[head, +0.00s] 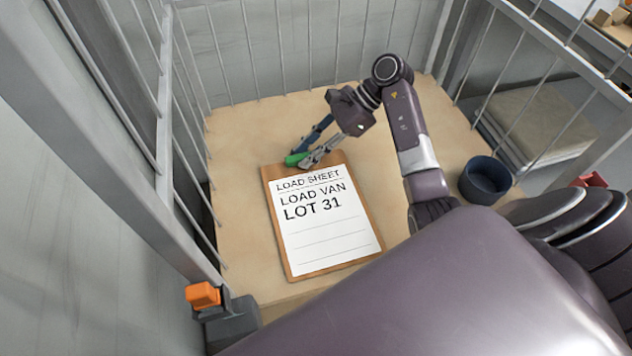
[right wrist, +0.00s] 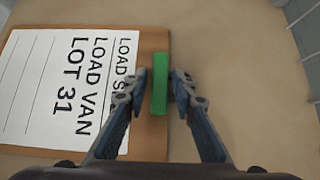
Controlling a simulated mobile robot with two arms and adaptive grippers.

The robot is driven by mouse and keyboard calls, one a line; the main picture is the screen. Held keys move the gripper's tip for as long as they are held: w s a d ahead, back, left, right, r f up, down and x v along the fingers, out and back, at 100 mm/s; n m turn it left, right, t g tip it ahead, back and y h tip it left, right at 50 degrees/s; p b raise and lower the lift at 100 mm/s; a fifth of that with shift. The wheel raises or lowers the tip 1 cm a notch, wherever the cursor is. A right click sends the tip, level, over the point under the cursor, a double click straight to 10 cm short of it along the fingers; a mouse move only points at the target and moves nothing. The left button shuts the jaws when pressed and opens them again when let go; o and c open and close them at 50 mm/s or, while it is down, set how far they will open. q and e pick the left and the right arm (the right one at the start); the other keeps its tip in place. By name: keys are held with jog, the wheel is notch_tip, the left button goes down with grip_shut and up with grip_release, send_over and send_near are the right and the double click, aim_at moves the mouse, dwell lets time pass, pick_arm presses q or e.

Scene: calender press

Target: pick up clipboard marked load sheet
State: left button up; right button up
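The brown clipboard (head: 376,239) lies flat on the wooden deck, its white sheet reading "LOAD SHEET, LOAD VAN, LOT 31". Its green clip (head: 293,159) is at its far edge. My right gripper (head: 304,160) is at this clip. In the right wrist view the clipboard (right wrist: 153,130) is at the left, and the green clip (right wrist: 160,85) stands between the two fingertips of the right gripper (right wrist: 158,88). The fingertips are very close to the clip on both sides; whether both press on it I cannot tell. My left gripper is not in view.
The wooden deck (head: 240,130) is fenced by grey bars at the left, back and right. A dark blue round container (head: 486,180) stands at its right. An orange block on a grey bracket (head: 203,296) is at the near left corner. The deck behind the clipboard is clear.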

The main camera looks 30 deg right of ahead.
jog(key=shift+c, duration=0.5)
grip_shut()
